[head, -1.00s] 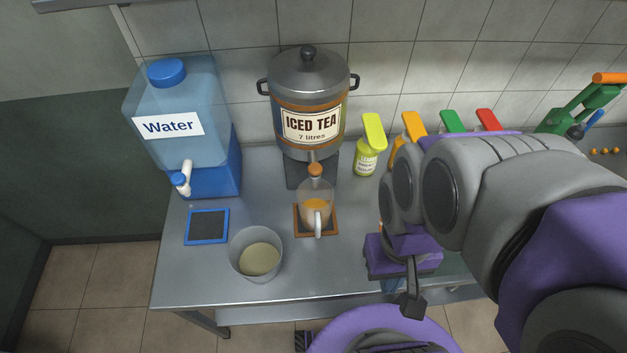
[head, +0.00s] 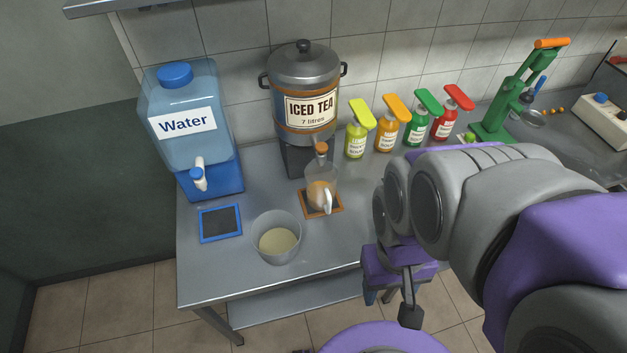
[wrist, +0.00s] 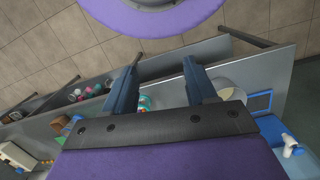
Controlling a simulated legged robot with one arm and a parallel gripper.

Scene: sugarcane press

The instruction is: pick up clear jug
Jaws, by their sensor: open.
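A clear jug (head: 320,181) with a handle and orange-brown liquid stands upright on a brown mat (head: 334,212), below the iced tea dispenser's tap. A wider clear container (head: 277,238) with pale contents stands to its front left. My gripper (wrist: 162,62) is open, with its two fingers apart and nothing seen between them. In the head view, my gripper is right of and nearer than the jug, apart from it. In the wrist view, the pale container (wrist: 232,95) shows partly behind the right finger; I cannot make out the jug there.
The iced tea dispenser (head: 305,85) stands behind the jug; the water dispenser (head: 185,120) is at left with a blue-edged mat (head: 221,223) before it. Several syrup bottles (head: 388,135) and a green press (head: 510,100) line the wall. The table's front left (head: 210,285) is bare.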

